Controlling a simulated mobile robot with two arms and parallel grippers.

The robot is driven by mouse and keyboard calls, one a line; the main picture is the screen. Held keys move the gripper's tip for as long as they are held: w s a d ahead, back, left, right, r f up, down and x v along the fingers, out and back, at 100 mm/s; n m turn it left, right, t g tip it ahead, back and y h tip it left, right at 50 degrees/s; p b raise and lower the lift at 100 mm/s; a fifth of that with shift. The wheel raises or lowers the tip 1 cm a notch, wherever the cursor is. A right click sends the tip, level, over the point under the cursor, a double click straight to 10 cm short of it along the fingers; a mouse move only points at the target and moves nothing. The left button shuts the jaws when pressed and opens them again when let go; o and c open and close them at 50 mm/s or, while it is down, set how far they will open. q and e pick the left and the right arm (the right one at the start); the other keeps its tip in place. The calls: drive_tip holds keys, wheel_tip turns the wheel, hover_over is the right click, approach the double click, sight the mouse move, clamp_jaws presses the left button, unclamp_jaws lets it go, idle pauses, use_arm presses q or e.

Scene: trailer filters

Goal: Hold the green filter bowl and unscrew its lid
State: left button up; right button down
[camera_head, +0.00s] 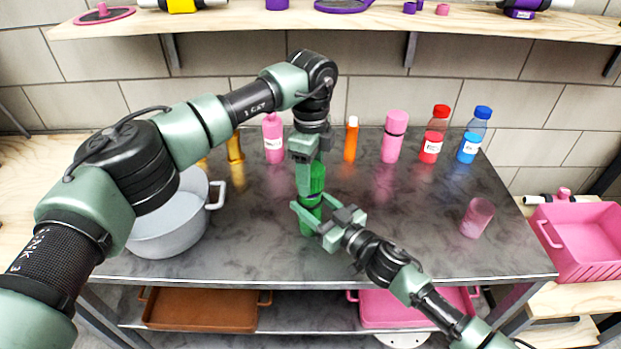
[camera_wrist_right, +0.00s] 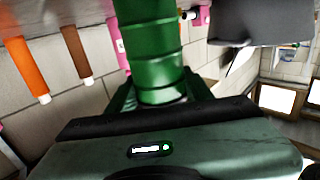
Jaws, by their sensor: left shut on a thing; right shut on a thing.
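The green filter bowl (camera_head: 318,178) stands upright on the dark marbled table near its middle. My left gripper (camera_head: 307,176) comes down from above and is shut on its top end; the lid is mostly hidden by the fingers. My right gripper (camera_head: 307,212) reaches in from the lower right and is shut around the bowl's lower part. In the right wrist view the ribbed green bowl (camera_wrist_right: 152,50) sits between the fingers of my right gripper (camera_wrist_right: 158,92).
A grey pot (camera_head: 165,228) stands left on the table (camera_head: 265,255). Pink (camera_head: 273,140), orange (camera_head: 351,140), red (camera_head: 434,135) and blue (camera_head: 473,135) bottles line the back. A pink cup (camera_head: 477,217) is at right. A wooden shelf (camera_head: 350,22) hangs above.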

use_arm(q)
wheel_tip(320, 180, up, 2)
drive_tip(key=shift+r, duration=0.25)
use_arm(e)
drive_tip(key=shift+f, duration=0.15)
use_arm(q)
drive_tip(key=shift+f, duration=0.1)
use_arm(e)
drive_tip(key=c, duration=0.5)
unclamp_jaws()
